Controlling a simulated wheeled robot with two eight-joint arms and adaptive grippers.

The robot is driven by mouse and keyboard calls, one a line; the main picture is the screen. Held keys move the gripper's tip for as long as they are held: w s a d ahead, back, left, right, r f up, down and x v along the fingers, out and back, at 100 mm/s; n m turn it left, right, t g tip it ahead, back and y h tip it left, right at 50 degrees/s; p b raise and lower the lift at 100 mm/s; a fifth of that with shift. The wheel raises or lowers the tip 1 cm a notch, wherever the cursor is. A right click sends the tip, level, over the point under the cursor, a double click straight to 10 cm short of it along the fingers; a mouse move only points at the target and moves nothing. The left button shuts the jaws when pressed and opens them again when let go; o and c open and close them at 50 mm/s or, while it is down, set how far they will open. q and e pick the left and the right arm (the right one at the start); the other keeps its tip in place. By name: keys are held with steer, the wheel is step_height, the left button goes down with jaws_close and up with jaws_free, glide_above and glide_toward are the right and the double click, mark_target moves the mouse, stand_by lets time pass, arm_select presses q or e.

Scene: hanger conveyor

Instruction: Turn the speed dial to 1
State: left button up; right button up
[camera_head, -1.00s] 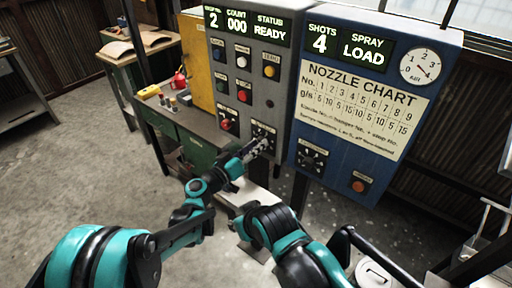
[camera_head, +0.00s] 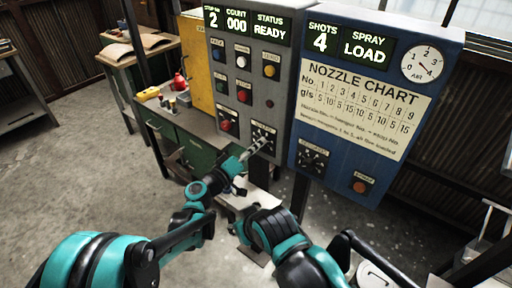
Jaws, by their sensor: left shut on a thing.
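The speed dial appears to be the black dial (camera_head: 265,133) low on the grey control panel (camera_head: 270,103); its label is too small to read. My left gripper (camera_head: 258,143) reaches up to this dial and is shut on its knob. The gripper's fingers hide much of the knob, so its pointer setting cannot be read. The panel's display (camera_head: 246,22) shows a 2 at left, COUNT 000 and STATUS READY. My right arm shows at the bottom centre, but its gripper fingers cannot be made out.
A green bench (camera_head: 195,150) stands at left. Buttons sit above the gripped dial.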

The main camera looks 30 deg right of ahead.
arm_select(q)
steer(key=o, duration=1.2)
steer(key=shift+c, duration=0.2)
steer(key=v, duration=1.2)
